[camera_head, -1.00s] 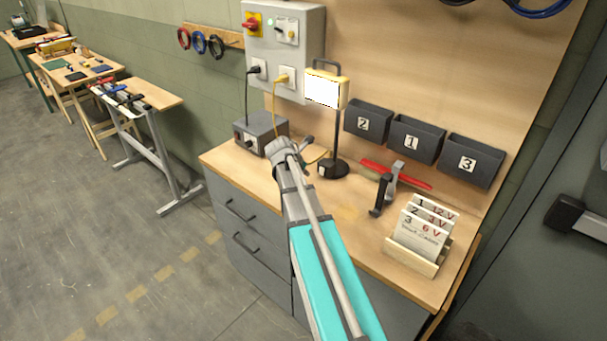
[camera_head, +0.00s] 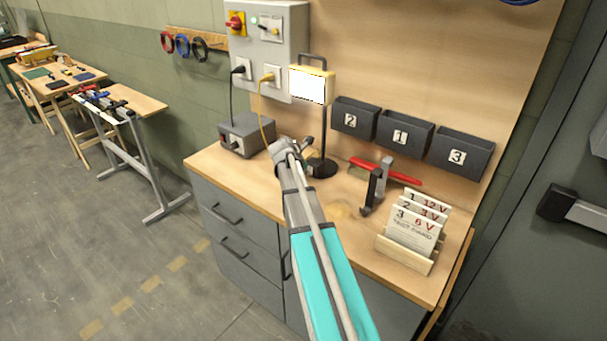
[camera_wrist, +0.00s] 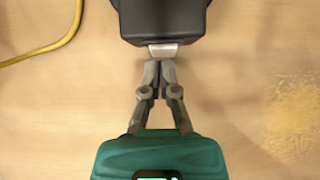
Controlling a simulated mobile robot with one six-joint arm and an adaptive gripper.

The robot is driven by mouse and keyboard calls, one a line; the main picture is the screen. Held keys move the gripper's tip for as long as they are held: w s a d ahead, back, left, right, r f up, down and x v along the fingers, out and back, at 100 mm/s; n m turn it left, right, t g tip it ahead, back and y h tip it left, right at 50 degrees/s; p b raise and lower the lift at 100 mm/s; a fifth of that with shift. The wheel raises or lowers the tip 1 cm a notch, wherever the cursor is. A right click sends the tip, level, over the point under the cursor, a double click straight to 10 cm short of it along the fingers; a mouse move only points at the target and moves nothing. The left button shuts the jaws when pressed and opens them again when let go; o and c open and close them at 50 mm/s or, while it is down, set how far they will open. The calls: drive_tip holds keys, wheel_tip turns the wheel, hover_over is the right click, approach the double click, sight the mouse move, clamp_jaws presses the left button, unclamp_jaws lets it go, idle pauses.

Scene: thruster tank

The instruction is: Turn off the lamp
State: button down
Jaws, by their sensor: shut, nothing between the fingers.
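The lamp (camera_head: 309,86) has a yellow-framed, bright white panel on a dark pole, and it looks lit.
A yellow cord (camera_wrist: 50,50) lies left of the base. A grey box (camera_head: 247,135) stands behind my gripper to the left. A black-and-grey clamp (camera_head: 373,190), red-handled tool (camera_head: 405,177) and card holder (camera_head: 405,255) are to the right. Wall bins (camera_head: 404,137) hang above.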

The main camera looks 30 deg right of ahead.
idle(0.3)
drive_tip(key=shift+s+d+f, duration=0.1)
drive_tip(key=shift+d, duration=0.25)
drive_tip(key=shift+w+a, duration=0.2)
drive_tip(key=shift+a, duration=0.1)
drive_tip(key=shift+r, duration=0.2)
drive_tip(key=shift+r+p, duration=0.6)
drive_tip(key=shift+r, duration=0.05)
drive_tip(key=shift+s, duration=0.1)
